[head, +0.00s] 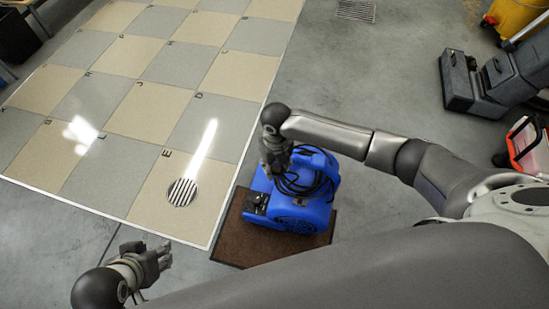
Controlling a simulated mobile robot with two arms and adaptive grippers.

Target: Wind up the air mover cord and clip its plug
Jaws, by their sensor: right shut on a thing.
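The blue air mover (303,217) stands on a brown mat (240,243) right of the tiled floor. Its black cord (322,187) hangs in loose coils around the handle at its top. My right gripper (276,165) reaches down at the upper left of the air mover and is shut on the cord, beside the coils. The plug cannot be made out; it may be hidden by the gripper or coils. My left gripper (158,262) is open and empty at the lower left, well apart from the air mover.
A floor drain (182,192) lies in the tiled area (100,190). A dark grey machine (460,85), a yellow bucket (513,15) and a red-orange item (524,143) stand at the right. Grey floor between them and the air mover is clear.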

